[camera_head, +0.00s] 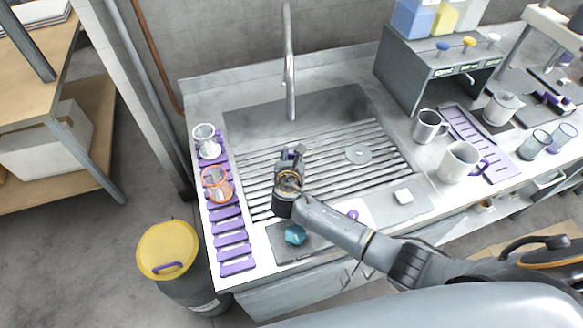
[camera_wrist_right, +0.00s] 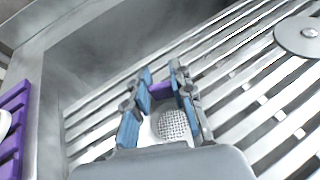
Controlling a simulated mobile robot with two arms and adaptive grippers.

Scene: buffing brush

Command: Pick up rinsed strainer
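My right gripper (camera_head: 291,153) reaches down over the drying rack in the sink. In the right wrist view its two blue-padded fingers (camera_wrist_right: 164,72) stand apart. Between them shows the strainer, with a round pale mesh (camera_wrist_right: 174,125), a white rim and a purple part close to the fingertips. I cannot tell whether the pads touch it. In the head view the gripper and my right arm hide the strainer. My left gripper is not in view.
A slatted rack (camera_head: 335,143) covers the sink, with a round metal disc (camera_head: 358,153) on it. A tall faucet (camera_head: 289,60) stands behind. A purple mat (camera_head: 231,240) with glasses lies left. Mugs (camera_head: 459,163) stand right. A teal item (camera_head: 295,234) sits in front.

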